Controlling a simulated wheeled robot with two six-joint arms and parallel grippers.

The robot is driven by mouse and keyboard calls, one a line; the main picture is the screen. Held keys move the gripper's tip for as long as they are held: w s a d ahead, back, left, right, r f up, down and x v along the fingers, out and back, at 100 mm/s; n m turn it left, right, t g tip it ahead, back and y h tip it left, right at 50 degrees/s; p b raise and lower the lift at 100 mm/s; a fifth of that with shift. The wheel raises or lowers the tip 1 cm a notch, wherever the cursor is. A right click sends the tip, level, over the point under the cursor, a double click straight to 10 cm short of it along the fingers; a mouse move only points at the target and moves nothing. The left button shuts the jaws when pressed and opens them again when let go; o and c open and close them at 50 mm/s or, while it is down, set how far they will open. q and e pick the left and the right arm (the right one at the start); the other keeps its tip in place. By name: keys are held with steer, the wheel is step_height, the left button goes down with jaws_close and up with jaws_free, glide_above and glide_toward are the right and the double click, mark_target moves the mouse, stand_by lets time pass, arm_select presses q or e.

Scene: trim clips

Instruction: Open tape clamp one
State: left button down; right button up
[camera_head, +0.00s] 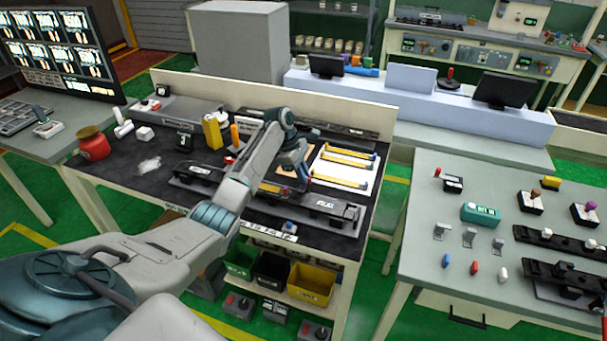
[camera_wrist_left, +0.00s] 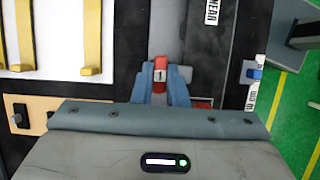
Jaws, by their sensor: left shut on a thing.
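A red clamp handle marked 1 (camera_wrist_left: 160,72) stands between the two blue-grey fingers of my left gripper (camera_wrist_left: 161,92) in the left wrist view. The fingers are shut on it from both sides. In the head view my left gripper (camera_head: 303,183) reaches down to the middle of the dark workbench (camera_head: 120,180), beside a white panel with yellow strips (camera_head: 345,157). The handle is hidden there by the gripper. The clamp's base is mostly hidden by the gripper, so I cannot tell how far the clamp is open. My right gripper does not show.
A yellow bin (camera_head: 312,285) and other bins sit below. A grey table (camera_head: 430,215) with several small parts stands to the right, across a green floor gap.

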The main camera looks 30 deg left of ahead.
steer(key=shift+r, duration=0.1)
arm_select(q)
steer(key=shift+w+r+m+g+p, duration=0.15)
steer(key=shift+m+g+p, duration=0.45)
steer(key=shift+m, duration=0.7)
steer(key=m, duration=0.2)
steer(key=shift+m+g, duration=0.3)
steer(key=shift+g, duration=0.1)
steer(key=m, duration=0.2)
steer(key=m+g, duration=0.1)
steer(key=m, duration=0.1)
steer(key=shift+w+m+g+y, duration=0.15)
steer(key=shift+m+g+y, duration=0.15)
steer(key=m+b, duration=0.1)
steer(key=m, duration=0.2)
steer(key=shift+d+g+y, duration=0.1)
steer(key=shift+g+y, duration=0.3)
steer(key=shift+w+m+y, duration=0.1)
steer(key=shift+m+y, duration=0.2)
steer(key=shift+m, duration=0.6)
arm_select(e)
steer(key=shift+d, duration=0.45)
arm_select(q)
steer(key=c, duration=1.4)
jaws_free()
steer(key=shift+c, duration=0.2)
